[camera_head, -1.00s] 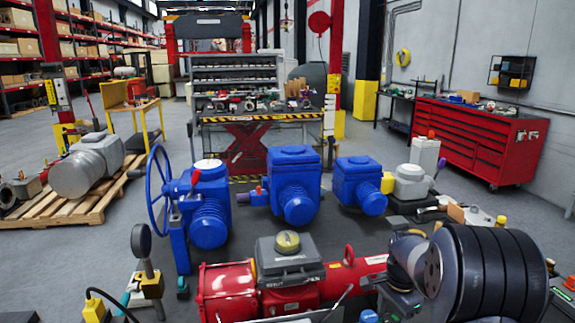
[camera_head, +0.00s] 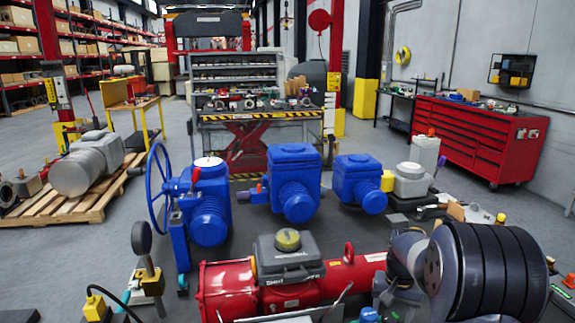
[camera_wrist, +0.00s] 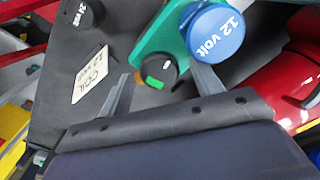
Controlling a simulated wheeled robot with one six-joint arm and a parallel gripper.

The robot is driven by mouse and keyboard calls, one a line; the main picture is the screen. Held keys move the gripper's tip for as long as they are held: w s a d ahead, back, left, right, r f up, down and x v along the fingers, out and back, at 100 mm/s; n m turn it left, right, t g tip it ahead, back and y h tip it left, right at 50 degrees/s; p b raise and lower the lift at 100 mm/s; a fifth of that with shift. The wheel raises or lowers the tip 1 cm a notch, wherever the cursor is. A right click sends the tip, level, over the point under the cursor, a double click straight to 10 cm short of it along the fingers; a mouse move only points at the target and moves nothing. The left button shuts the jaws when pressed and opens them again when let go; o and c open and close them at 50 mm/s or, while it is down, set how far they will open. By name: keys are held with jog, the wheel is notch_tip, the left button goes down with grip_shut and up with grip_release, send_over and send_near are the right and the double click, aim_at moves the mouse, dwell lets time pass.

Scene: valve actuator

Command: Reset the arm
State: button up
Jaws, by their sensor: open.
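In the wrist view my gripper (camera_wrist: 162,86) is open, with its two grey fingers apart and nothing held between them. A round blue cap marked "12 volt" (camera_wrist: 216,34) is on a green part (camera_wrist: 160,35), just beyond the right finger. A black knob with a green patch (camera_wrist: 155,72) shows between the fingers; I cannot tell whether they touch it. In the head view my arm comes in from the lower right, and its gripper end is hard to make out. The red valve actuator (camera_head: 230,290) lies in front, with a grey box and yellow-green dome (camera_head: 288,240) on top.
A dark panel (camera_wrist: 60,110) carries a black "24 volt" knob (camera_wrist: 85,15) and a "COIL" label (camera_wrist: 90,73). Blue actuators (camera_head: 290,180) stand behind the red one. A gauge on a stand (camera_head: 142,240) is at left.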

jog(key=shift+n, duration=0.5)
